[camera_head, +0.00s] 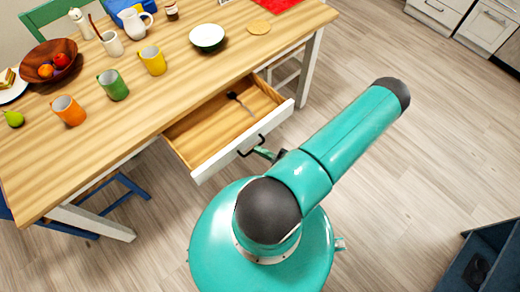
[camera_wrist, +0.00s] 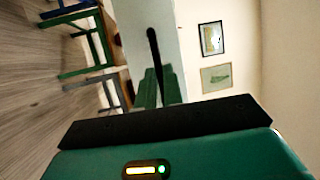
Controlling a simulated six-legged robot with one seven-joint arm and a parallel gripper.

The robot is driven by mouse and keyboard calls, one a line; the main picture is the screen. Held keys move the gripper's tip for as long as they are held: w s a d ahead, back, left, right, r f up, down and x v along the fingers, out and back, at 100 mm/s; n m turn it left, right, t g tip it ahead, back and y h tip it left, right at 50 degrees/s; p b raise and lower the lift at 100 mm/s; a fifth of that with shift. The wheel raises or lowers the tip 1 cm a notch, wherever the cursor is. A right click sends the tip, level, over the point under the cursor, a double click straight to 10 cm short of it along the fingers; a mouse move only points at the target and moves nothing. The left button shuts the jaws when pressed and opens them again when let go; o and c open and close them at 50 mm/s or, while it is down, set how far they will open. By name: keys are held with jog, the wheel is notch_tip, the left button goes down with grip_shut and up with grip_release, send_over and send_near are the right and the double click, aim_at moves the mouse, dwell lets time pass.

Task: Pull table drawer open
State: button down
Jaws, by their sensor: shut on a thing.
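The wooden table (camera_head: 150,95) has a drawer with a white front (camera_head: 228,156), and the drawer stands pulled out with its wooden inside showing. A dark handle (camera_head: 243,152) is on the drawer front. My gripper (camera_head: 262,152) is at this handle, partly hidden by my arm. In the wrist view, the green fingers of my gripper (camera_wrist: 157,88) are shut on the black handle (camera_wrist: 153,45), against the white drawer front (camera_wrist: 138,20). A dark utensil (camera_head: 238,101) lies in the drawer.
The tabletop holds a wooden fruit bowl (camera_head: 40,68), orange (camera_head: 69,111), green (camera_head: 113,85) and yellow (camera_head: 153,61) mugs, and a white-rimmed bowl (camera_head: 207,37). A blue chair (camera_head: 125,190) is by the table. Floor to the right is clear; a dark blue unit (camera_head: 485,260) stands lower right.

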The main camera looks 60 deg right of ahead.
jog(key=c, duration=1.5)
grip_release()
jog(key=v, duration=1.3)
jog(key=shift+s+f, duration=0.15)
jog(key=shift+s, duration=0.25)
jog(key=w+d+r+n+g+y, duration=0.1)
jog(key=w+r+n+g+y, duration=0.8)
jog(key=w+r+g, duration=0.75)
jog(key=w+a+r+n+g+h, duration=0.2)
jog(key=w+a+r, duration=0.15)
jog(key=r, duration=0.35)
jog(key=w+a+r+n+g+h, duration=0.1)
jog(key=w+a+r+g+h, duration=0.1)
jog(key=w+a+r+h, duration=0.3)
jog(key=a+r+n+t+h, duration=0.1)
jog(key=a+r+t, duration=0.1)
jog(key=a+r, duration=0.4)
jog(key=a+r+n+t+h, duration=0.1)
jog(key=a+r+t+h, duration=0.1)
jog(key=a+r, duration=0.4)
jog(key=s+a+r+n+t+h, duration=0.1)
jog(key=a+r+t, duration=0.1)
jog(key=a+r, duration=0.3)
jog(key=shift+a+r+n, duration=0.4)
jog(key=shift+a, duration=0.15)
